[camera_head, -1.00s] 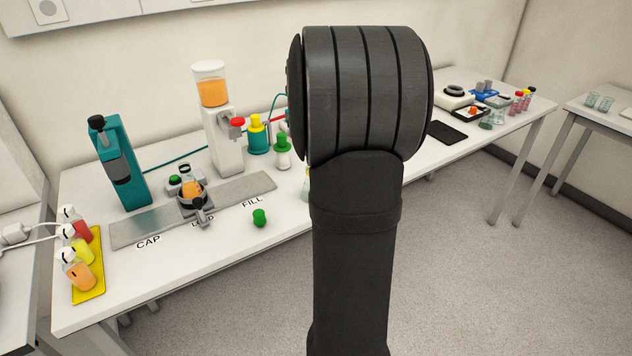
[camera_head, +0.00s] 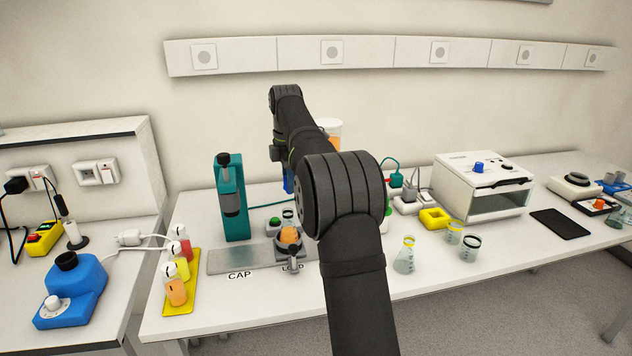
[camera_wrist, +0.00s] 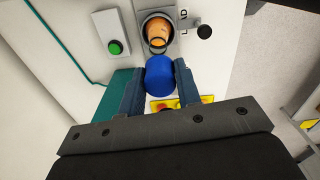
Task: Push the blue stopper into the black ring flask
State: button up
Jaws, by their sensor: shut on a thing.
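My gripper (camera_wrist: 158,70) is shut on the blue stopper (camera_wrist: 159,77) in the wrist view, with one finger on each side of it. A flask with orange contents (camera_wrist: 157,31) sits in the holder at the LOAD mark, just beyond the stopper in this view. A dark ring shows on it. Stopper and flask look apart, but the height between them is unclear. My gripper is largely hidden there; a small blue patch shows above the flask.
The teal press (camera_head: 230,198) stands left of the holder, behind the metal plate (camera_head: 228,261). A green button box (camera_wrist: 115,34) is close to the flask. Bottles on a yellow tray (camera_head: 179,307) stand at the left. Glassware, including a yellow-ringed flask (camera_head: 404,257), stands right of my arm.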

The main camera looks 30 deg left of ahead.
jog(key=shift+s+a+f, duration=0.15)
jog(key=shift+a+f, duration=0.1)
jog(key=shift+a, duration=0.2)
jog(key=shift+f, duration=2.15)
jog(key=shift+f, duration=1.3)
jog(key=o, duration=1)
jog(key=shift+o, duration=0.2)
jog(key=shift+r, duration=0.1)
notch_tip(320, 180, up, 12)
jog(key=shift+f, duration=0.1)
